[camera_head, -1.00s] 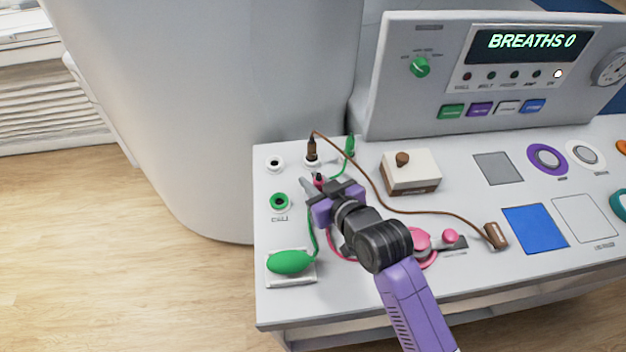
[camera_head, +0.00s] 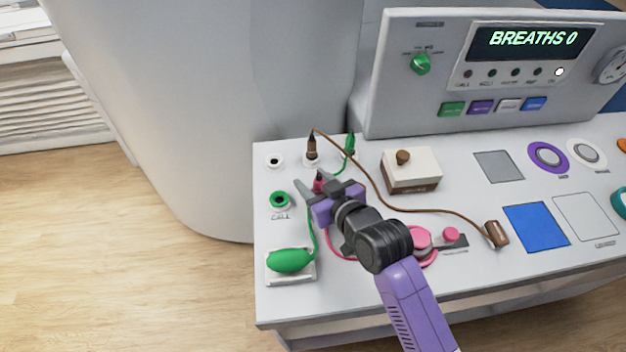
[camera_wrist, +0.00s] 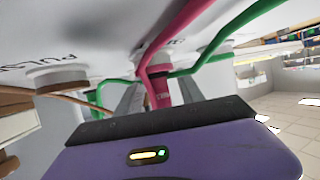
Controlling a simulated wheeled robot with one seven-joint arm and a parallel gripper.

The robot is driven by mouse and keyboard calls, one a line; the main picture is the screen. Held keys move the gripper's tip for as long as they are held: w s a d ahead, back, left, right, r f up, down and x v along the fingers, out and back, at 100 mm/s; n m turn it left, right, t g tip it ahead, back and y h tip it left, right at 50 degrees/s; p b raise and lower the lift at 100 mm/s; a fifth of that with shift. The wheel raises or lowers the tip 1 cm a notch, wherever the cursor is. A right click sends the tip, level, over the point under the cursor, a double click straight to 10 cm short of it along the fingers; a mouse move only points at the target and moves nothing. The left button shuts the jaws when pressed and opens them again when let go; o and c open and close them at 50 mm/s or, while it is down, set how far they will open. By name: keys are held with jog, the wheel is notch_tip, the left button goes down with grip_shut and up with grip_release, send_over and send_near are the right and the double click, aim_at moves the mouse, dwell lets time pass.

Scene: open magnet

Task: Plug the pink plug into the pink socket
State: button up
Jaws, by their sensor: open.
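The pink plug (camera_head: 319,184) stands upright on the left part of the console, between the fingers of my gripper (camera_head: 313,180). My gripper is open, with one finger on either side of the plug. The wrist view shows the plug (camera_wrist: 159,94) between the two grey fingers, close to a white round collar, with its pink cable (camera_wrist: 172,45) crossing in front. The pink socket's opening is not visible, so I cannot tell how deep the plug sits. The pink cable also shows below my gripper in the head view.
A brown plug (camera_head: 311,148) and a green plug (camera_head: 350,144) stand behind my gripper. An empty white socket (camera_head: 274,162) and green socket (camera_head: 280,200) are at left. A green bulb (camera_head: 289,261) lies in front. A brown cable (camera_head: 376,187) runs across the console (camera_head: 460,285).

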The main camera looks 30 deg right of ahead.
aim_at(321, 189)
jog(key=v, duration=0.7)
jog(key=shift+s+r, duration=0.15)
jog(key=shift+s, duration=0.2)
jog(key=shift+w+r, duration=0.1)
notch_tip(321, 189, up, 4)
jog(key=t, duration=0.2)
jog(key=s+h, duration=0.1)
jog(key=s, duration=2.9)
jog(key=shift+f+m+g, duration=0.2)
jog(key=shift+m+g, duration=0.1)
jog(key=shift+m, duration=0.1)
jog(key=shift+a, duration=0.15)
jog(key=shift+c, duration=0.5)
